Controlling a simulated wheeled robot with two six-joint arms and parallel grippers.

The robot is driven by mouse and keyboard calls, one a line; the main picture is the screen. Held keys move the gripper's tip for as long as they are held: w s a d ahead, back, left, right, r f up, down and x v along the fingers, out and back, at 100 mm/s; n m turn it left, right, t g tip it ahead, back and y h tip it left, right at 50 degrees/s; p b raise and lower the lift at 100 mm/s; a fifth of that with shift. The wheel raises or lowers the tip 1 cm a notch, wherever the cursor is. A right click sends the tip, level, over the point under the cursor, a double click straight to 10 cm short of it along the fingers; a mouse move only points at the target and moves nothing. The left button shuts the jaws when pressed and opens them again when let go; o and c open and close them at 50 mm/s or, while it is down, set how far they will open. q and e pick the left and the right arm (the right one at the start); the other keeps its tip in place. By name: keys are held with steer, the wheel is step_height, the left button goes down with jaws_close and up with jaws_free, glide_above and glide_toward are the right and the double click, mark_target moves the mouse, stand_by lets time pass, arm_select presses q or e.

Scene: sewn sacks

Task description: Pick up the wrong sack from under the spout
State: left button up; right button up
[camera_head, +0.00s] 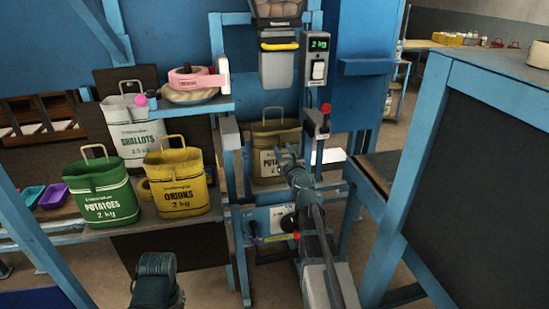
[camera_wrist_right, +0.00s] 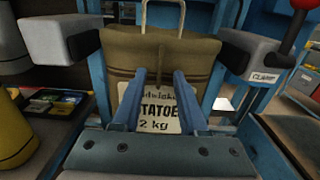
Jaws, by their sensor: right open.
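A brown sack (camera_head: 272,148) with a raised handle stands under the spout (camera_head: 278,66). In the right wrist view the sack (camera_wrist_right: 190,54) has a pale label, partly covered, reading "...TATOE..." and "2 kg". Grey clamp pads (camera_wrist_right: 60,41) stand on both sides of its top. My right gripper (camera_head: 288,158) is in front of the sack, low on its front. Its two fingers (camera_wrist_right: 161,75) are apart, with the label showing between them; I cannot tell whether they touch the cloth. A dark teal part of my left arm shows at the bottom of the head view; its jaws cannot be made out.
A green potatoes sack (camera_head: 100,195), a yellow onions sack (camera_head: 180,183) and a grey shallots sack (camera_head: 136,135) stand on the left bench. A red-knobbed clamp lever (camera_head: 322,118) is right of the sack. Blue frame posts flank it. A dark-panelled blue frame (camera_head: 480,180) fills the right.

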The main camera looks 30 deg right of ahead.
steer(key=shift+x, duration=1)
steer(key=shift+s, duration=0.15)
jaws_close()
stand_by(0.5)
